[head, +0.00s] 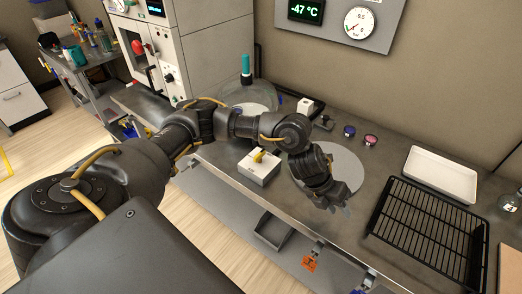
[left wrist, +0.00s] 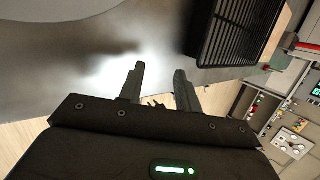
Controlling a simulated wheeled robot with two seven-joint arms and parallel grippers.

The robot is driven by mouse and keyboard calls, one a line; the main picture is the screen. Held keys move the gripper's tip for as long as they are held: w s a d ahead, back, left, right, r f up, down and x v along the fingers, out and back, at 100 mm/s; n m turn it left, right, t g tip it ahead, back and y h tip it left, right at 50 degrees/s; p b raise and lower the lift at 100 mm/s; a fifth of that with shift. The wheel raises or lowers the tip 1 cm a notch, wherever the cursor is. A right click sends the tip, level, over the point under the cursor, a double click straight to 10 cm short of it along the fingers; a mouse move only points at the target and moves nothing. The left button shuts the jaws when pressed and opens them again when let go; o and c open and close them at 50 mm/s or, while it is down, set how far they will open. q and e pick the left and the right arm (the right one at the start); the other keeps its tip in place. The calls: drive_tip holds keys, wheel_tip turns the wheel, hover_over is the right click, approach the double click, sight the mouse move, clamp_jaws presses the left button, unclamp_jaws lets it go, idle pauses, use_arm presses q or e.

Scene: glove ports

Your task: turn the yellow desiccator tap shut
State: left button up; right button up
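The yellow tap (head: 258,155) sits on top of a white block (head: 257,170) near the front edge of the bench in the head view. The tap is small there, so its exact angle is hard to tell. My left gripper (head: 335,207) points down over the bench's front edge, to the right of the tap and apart from it. In the left wrist view its two fingers (left wrist: 159,70) are spread with nothing between them; the tap does not show there. My right gripper is in neither view.
A glass dome with a teal top (head: 246,64) stands behind my left arm. A round grey plate (head: 345,165) lies beside the gripper. A black wire rack (head: 425,228) and a white tray (head: 441,175) lie to the right. A small white box (head: 305,106) stands at the back.

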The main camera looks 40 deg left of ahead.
use_arm(q)
drive_tip(key=w+a+r+m+y, duration=0.1)
drive_tip(key=w+a+r+y, duration=0.1)
drive_tip(key=a, duration=0.5)
drive_tip(key=w+a+r+y, duration=0.1)
drive_tip(key=w+a+r, duration=0.1)
drive_tip(key=a, duration=0.4)
wheel_tip(320, 180, up, 10)
drive_tip(key=f+n+g+y, duration=0.1)
drive_tip(key=g+y, duration=0.2)
hover_over(259, 153)
wheel_tip(259, 153, down, 10)
drive_tip(key=shift+f+b, duration=0.15)
drive_tip(key=shift+b, duration=0.55)
drive_tip(key=shift+c, duration=0.4)
clamp_jaws()
